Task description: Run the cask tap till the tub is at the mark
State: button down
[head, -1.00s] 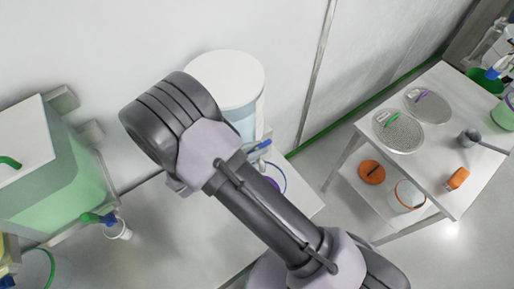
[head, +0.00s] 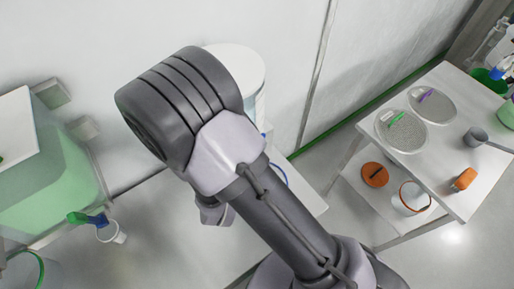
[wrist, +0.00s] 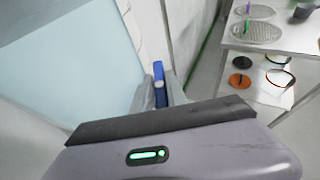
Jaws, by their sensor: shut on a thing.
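The cask with a white lid (head: 238,60) stands against the wall, mostly behind my arm in the head view. Its pale blue side (wrist: 70,70) fills the left of the wrist view. In the wrist view my gripper (wrist: 160,92) is shut on the cask's blue tap handle (wrist: 158,72), one finger on each side. In the head view only a bit of blue tap shows beside my arm. The tub (head: 281,172) shows just part of its blue rim there; its mark and level are hidden. I cannot tell whether liquid is running.
At right, a table (head: 440,185) holds sieves (head: 402,131), a scoop and an orange block. Open floor lies between.

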dwell(0.4)
jog(key=c, duration=1.4)
grip_release()
